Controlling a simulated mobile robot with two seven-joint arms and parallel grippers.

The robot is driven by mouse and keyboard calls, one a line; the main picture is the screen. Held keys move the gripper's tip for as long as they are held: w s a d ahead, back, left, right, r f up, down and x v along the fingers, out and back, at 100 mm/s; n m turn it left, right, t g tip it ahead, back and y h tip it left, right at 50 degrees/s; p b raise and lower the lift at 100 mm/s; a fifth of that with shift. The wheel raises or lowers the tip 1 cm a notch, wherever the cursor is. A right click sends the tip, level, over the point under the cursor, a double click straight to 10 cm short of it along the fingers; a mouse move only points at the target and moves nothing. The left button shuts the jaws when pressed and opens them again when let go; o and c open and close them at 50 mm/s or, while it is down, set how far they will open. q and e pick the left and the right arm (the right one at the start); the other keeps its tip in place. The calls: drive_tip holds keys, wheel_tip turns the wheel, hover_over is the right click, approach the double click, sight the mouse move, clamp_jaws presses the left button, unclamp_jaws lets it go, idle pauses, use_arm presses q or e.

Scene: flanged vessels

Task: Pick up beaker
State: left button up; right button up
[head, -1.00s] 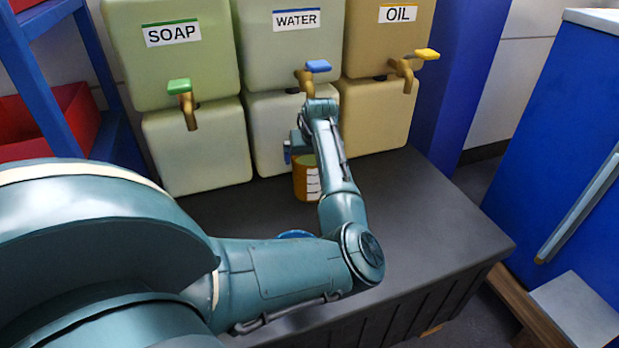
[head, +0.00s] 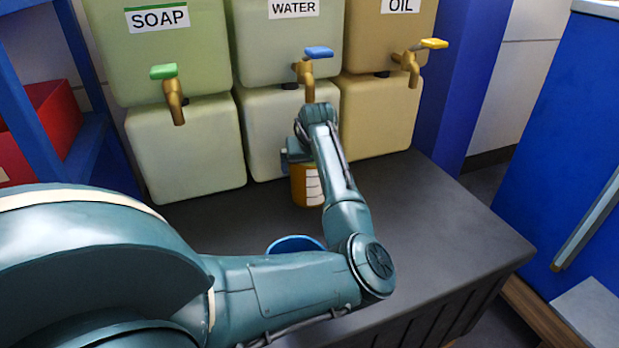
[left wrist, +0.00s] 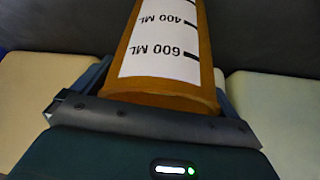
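The orange beaker (head: 305,187) has a white label with ML marks and stands upright in front of the WATER tank. In the left wrist view the beaker (left wrist: 165,50) fills the space between my left gripper's fingers (left wrist: 162,90), one on each side, with no clear gap. In the head view my left gripper (head: 299,160) is at the beaker's upper part, partly hidden by my arm. It looks shut on the beaker. Whether the beaker's base touches the dark table (head: 440,215) is hard to tell. My right gripper is not in view.
Tanks marked SOAP (head: 160,60), WATER (head: 265,55) and OIL (head: 370,45) stand behind, each with a tap. The WATER tap (head: 308,72) is above my wrist. A blue round container (head: 295,243) is partly hidden behind my arm. The table's right side is clear.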

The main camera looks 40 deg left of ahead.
use_arm(q)
drive_tip(key=c, duration=1.2)
drive_tip(key=shift+r, duration=0.1)
drive_tip(key=shift+c, duration=1.3)
drive_tip(key=shift+r, duration=0.1)
